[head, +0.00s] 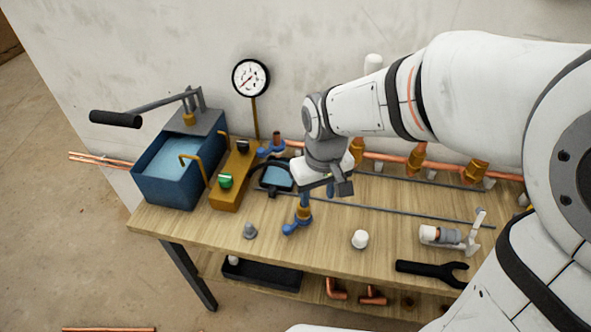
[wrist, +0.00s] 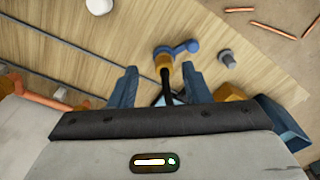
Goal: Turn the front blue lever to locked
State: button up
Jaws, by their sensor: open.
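The front blue lever (head: 296,226) sits near the front edge of the workbench, beside a brass valve body (head: 304,212). In the head view its arm points down and left. In the wrist view the blue lever (wrist: 184,48) reaches right from the brass body (wrist: 163,60). My gripper (head: 318,190) is open just above and behind the valve. In the wrist view the two blue-grey fingers of my gripper (wrist: 161,88) are apart, with a dark hose between them. The lever lies beyond the fingertips and nothing is held. A second blue lever (head: 270,151) is further back.
A blue water tank (head: 165,180) with a pump handle stands at the left, beside a brass block (head: 236,180) with knobs. A grey cap (head: 250,231), a white cap (head: 360,239) and a black wrench (head: 433,272) lie along the front. Copper pipe runs behind.

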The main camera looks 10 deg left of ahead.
jog(key=n, duration=0.2)
send_over(286, 227)
jog(key=shift+g, duration=0.4)
jog(key=f, duration=0.3)
jog(key=f+b, duration=0.1)
jog(key=f, duration=0.1)
jog(key=shift+d+f, duration=0.1)
jog(key=shift+d, duration=0.15)
jog(key=shift+a+f, duration=0.2)
jog(key=shift+f, duration=0.1)
notch_tip(286, 227, down, 7)
jog(key=shift+f, duration=0.15)
jog(key=shift+c, duration=0.5)
grip_shut()
